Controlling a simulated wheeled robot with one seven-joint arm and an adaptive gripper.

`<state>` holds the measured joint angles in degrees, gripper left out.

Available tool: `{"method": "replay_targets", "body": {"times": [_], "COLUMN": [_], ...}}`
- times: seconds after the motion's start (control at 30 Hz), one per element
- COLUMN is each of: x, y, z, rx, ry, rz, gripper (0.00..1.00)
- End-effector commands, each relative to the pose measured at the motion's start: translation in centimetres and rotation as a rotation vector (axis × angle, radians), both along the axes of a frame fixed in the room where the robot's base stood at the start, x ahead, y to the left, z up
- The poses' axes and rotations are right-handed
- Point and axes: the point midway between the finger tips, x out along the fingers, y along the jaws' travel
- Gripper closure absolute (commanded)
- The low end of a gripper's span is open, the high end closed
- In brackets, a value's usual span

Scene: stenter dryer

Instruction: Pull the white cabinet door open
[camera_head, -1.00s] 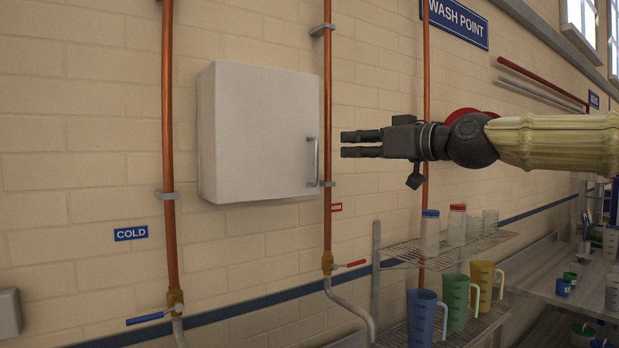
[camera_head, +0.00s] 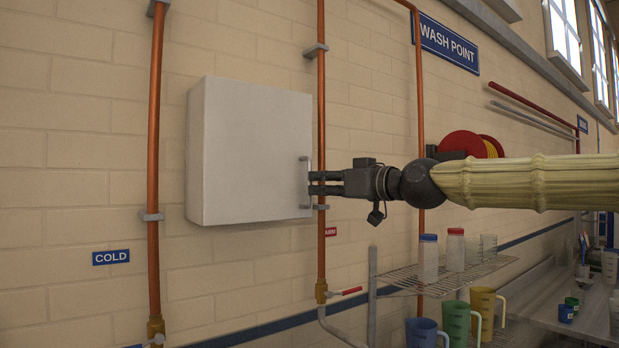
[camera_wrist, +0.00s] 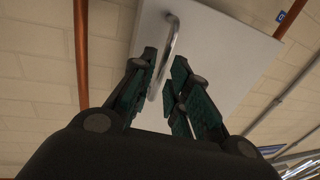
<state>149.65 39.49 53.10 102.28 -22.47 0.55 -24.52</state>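The white cabinet door (camera_head: 250,150) is a flat panel on the brick wall, and it looks closed. Its grey vertical bar handle (camera_head: 307,180) is near the lower right edge. In the wrist view the handle (camera_wrist: 172,45) runs down between my two fingers. My gripper (camera_head: 313,183) reaches the handle from the right in the head view. The fingers stand open on either side of the bar in the wrist view (camera_wrist: 160,82), with a gap visible. Whether either finger touches the bar cannot be told.
A copper pipe (camera_head: 321,110) runs vertically just right of the cabinet, close by my fingers. Another copper pipe (camera_head: 154,120) stands to the left. The wall left of the cabinet is mostly bare.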

Motion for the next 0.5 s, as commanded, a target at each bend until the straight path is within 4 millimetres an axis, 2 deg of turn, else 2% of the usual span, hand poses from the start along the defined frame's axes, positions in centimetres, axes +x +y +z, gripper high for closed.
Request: {"method": "replay_targets", "body": {"times": [0.23, 0.5], "x": [2.1, 2.8], "y": [2.2, 2.9], "z": [0.2, 0.1], "rx": [-0.001, 0.000], "ry": [0.001, -0.001], "rz": [0.000, -0.002], "gripper": [0.83, 0.83]}}
